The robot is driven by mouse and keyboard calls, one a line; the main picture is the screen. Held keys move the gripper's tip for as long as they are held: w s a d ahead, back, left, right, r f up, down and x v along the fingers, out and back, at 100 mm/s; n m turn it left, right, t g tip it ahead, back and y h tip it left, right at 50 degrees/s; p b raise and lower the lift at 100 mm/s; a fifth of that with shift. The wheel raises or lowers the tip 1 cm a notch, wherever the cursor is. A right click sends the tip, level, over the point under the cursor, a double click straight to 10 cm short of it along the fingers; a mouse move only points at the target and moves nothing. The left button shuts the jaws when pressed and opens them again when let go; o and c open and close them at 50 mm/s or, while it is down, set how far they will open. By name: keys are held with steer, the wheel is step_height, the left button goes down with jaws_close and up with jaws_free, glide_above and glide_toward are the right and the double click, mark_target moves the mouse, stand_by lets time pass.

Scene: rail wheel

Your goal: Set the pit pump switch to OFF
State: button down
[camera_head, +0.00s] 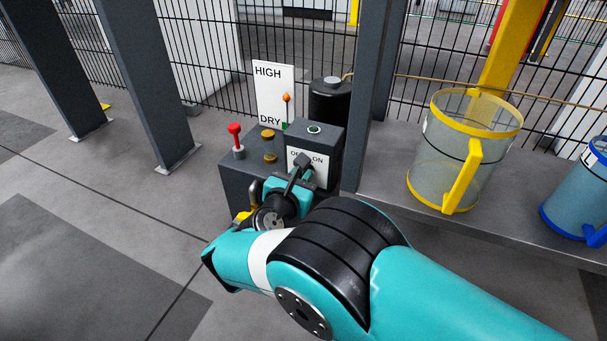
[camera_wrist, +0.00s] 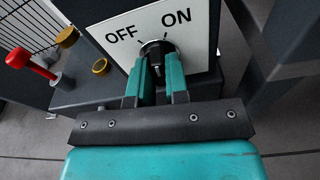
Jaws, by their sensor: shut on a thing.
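The pit pump switch (camera_wrist: 154,47) is a dark round knob on a white plate (camera_wrist: 203,38) marked OFF at left and ON at right. In the head view the plate (camera_head: 320,174) is on the front of a dark grey box (camera_head: 323,142), and the knob is hidden behind my gripper. My gripper (camera_wrist: 156,72) is shut on the knob, with a teal finger on either side in the wrist view. The fingers cover much of the knob, so I cannot tell exactly which mark it points to.
A red-topped lever (camera_head: 235,135) and two brass caps (camera_head: 268,134) are left of the box. A HIGH/DRY board (camera_head: 272,92) with an orange marker and a black cylinder (camera_head: 330,103) stand behind. A grey post (camera_head: 369,90) and a bench with a yellow-rimmed container (camera_head: 448,165) are right.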

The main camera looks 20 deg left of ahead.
steer(key=shift+a+n+h+b, duration=0.1)
steer(key=shift+n+h+b, duration=0.5)
steer(key=shift+n, duration=1.3)
steer(key=shift+f, duration=0.1)
steer(key=n+b, duration=0.1)
steer(key=n, duration=0.1)
steer(key=shift+n+h, duration=0.3)
steer(key=c, duration=1)
jaws_free()
